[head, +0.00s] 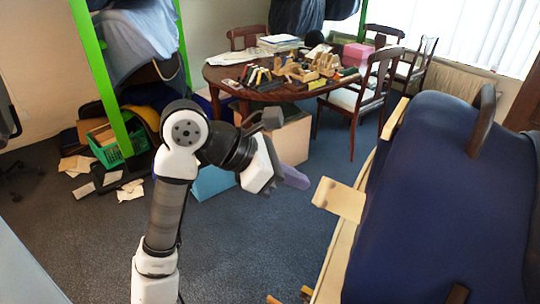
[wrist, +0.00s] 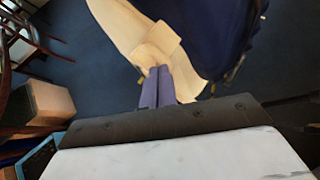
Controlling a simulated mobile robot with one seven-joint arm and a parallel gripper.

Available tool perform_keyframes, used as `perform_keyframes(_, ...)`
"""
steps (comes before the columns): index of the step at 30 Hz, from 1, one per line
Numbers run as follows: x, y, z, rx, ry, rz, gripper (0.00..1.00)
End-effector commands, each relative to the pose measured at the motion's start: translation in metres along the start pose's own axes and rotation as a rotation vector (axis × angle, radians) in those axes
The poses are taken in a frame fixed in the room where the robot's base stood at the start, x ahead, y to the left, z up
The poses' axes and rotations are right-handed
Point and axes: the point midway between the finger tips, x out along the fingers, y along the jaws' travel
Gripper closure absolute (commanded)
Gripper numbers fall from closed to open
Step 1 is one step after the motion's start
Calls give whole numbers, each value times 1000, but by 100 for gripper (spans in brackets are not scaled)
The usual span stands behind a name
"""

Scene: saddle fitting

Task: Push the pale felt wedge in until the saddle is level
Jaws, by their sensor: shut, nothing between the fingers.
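The pale felt wedge (head: 338,199) sticks out from the left side of the big dark blue saddle form (head: 440,200), which carries brown upright pieces. In the wrist view the wedge (wrist: 157,41) lies just beyond my fingertips, against the blue form (wrist: 205,30). My gripper (head: 303,182) is shut and empty, its purple fingers side by side, pointing right toward the wedge's outer end. In the wrist view the fingertips (wrist: 156,72) come up to the wedge's near edge; I cannot tell whether they touch. The wedge's inner end is hidden. I cannot judge whether the saddle is level.
A long pale wooden rail (head: 345,245) runs under the blue form's left side. A round table (head: 230,82) crowded with items stands behind, with chairs and a cardboard box (head: 291,138) near it. The carpet between my arm and the rail is clear.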

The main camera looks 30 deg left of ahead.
Motion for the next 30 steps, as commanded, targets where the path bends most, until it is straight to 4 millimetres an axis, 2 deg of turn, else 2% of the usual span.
perform_keyframes(4, 19, 0, 2, -2, -1, -3, 100)
perform_keyframes(9, 31, 0, 1, -2, 0, -2, 100)
perform_keyframes(22, 35, -1, -1, 0, 0, 0, 100)
perform_keyframes(30, 48, -15, 5, 4, 1, 1, 100)
